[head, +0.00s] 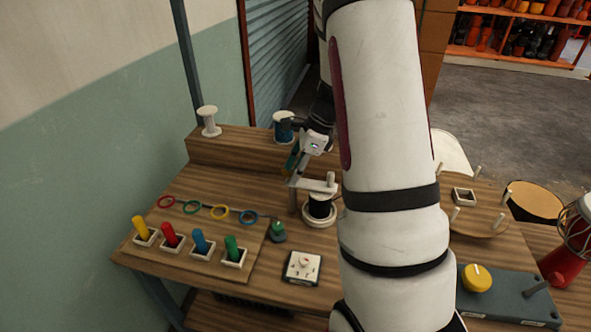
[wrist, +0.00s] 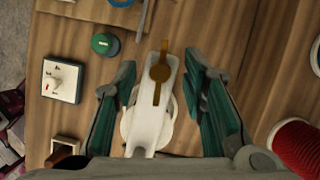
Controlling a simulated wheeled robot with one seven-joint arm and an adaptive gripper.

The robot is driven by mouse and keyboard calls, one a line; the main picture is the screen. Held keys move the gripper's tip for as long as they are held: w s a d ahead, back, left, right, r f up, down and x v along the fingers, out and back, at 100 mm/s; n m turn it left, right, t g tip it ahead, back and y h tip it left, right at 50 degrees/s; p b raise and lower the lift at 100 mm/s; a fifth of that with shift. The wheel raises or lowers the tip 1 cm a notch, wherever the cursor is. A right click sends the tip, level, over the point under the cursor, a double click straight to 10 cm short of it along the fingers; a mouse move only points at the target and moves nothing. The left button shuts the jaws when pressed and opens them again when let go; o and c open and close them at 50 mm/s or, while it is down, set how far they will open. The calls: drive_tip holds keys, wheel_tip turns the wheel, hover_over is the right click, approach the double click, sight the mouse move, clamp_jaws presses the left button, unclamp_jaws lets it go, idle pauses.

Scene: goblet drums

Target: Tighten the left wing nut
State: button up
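A brass wing nut (wrist: 160,72) sits on a white bracket arm (wrist: 152,110) in the wrist view. Its wings run up and down that picture. My gripper (wrist: 160,76) is open, with one green-padded finger on each side of the bracket and wing nut, both apart from them. In the head view my gripper (head: 293,162) is above the left part of the white bracket (head: 318,186), pointing down. The wing nut cannot be made out there. Only one wing nut shows, and I cannot tell whether it is the left one.
A green button (head: 278,232) and a white dial box (head: 302,267) stand close by. Coloured pegs in sockets (head: 201,244) fill the board at left. A blue spool (head: 283,127) is behind my gripper. A red spool (wrist: 300,145) is at the lower right of the wrist view.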

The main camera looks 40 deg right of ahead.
drive_tip(key=v, duration=1.2)
idle(0.4)
drive_tip(key=s+a+r+n, duration=0.35)
drive_tip(key=a+n, duration=0.25)
drive_tip(key=a, duration=0.2)
drive_tip(key=s+a+r+n, duration=0.3)
drive_tip(key=a+r+n, duration=0.15)
drive_tip(key=a, duration=0.35)
drive_tip(key=s+a+n+h, duration=0.1)
drive_tip(key=s+a+n, duration=0.3)
drive_tip(key=s+n, duration=0.2)
drive_tip(key=s+a+n+t+h, duration=0.1)
drive_tip(key=s+a+n+h, duration=0.1)
drive_tip(key=s+a+n, duration=0.2)
drive_tip(key=s+n, duration=0.3)
drive_tip(key=n, duration=0.2)
drive_tip(key=shift+a+h, duration=0.2)
drive_tip(key=shift+h, duration=0.1)
drive_tip(key=shift+r, duration=0.1)
